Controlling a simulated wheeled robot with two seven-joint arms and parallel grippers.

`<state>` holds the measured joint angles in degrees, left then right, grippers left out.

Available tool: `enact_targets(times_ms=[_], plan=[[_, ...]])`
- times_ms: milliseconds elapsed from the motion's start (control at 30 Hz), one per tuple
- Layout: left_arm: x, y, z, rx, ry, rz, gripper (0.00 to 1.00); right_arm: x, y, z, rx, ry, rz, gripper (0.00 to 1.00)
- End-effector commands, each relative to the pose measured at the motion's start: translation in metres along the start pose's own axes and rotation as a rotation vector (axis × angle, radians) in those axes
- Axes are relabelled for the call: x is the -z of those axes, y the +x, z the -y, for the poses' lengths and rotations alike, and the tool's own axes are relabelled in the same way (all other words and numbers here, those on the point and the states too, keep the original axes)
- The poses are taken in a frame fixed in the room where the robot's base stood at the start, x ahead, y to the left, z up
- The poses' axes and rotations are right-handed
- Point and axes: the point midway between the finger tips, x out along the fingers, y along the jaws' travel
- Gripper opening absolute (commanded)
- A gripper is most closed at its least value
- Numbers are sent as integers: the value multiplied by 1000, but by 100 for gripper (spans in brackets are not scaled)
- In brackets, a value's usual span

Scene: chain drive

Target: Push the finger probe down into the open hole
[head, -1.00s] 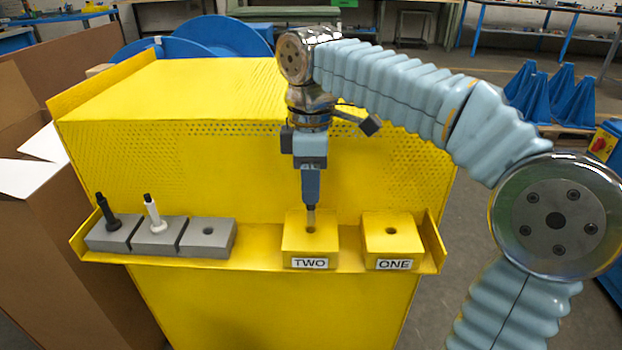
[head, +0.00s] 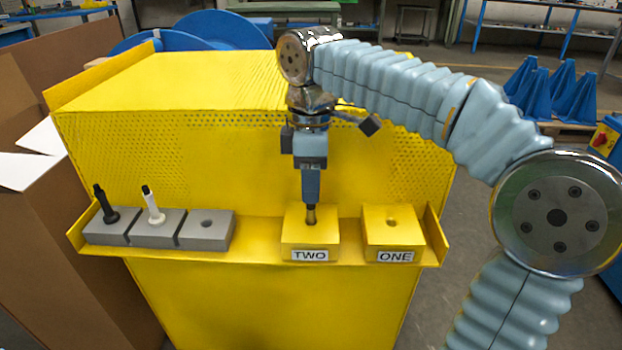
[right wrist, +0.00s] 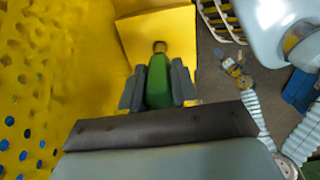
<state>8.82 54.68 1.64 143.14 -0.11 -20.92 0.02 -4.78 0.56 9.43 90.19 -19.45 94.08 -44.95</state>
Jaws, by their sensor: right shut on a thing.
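The finger probe (head: 311,215) shows as a short brass-coloured length under my right gripper (head: 311,200). It stands upright, with its lower end at the hole in the top of the yellow block marked TWO (head: 293,242). In the right wrist view my right gripper (right wrist: 157,85) has its grey fingers shut on a green body (right wrist: 160,82), with the brass tip (right wrist: 160,47) beyond it against the yellow block. How deep the tip sits in the hole is hidden. The yellow block marked ONE (head: 378,238) has an empty hole. My left gripper is not in view.
Grey blocks stand at the left of the yellow shelf: one with a black probe (head: 103,205), one with a white probe (head: 153,207), one with an empty hole (head: 205,238). The yellow cabinet's perforated panel (head: 220,165) rises behind. A cardboard box (head: 50,225) stands at left.

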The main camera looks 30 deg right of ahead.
Motion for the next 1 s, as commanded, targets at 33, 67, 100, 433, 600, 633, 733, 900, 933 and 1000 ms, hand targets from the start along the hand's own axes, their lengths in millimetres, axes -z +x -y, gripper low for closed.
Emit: enact_targets(times_ms=[33,67,100,433,600,633,733,900,933,1000], plan=[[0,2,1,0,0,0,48,0,2,0,0,0,0,0],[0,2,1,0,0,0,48,0,3,0,0,0,0,0],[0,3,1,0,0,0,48,0,4,0,0,0,0,0],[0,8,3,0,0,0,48,0,12,0,0,0,0,0],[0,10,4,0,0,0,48,0,16,0,0,0,0,0],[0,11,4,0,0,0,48,0,17,0,0,0,0,0],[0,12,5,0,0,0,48,0,20,0,0,0,0,0],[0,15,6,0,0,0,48,0,24,0,0,0,0,0],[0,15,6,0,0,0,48,0,25,0,0,0,0,0],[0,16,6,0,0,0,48,0,26,0,0,0,0,0]])
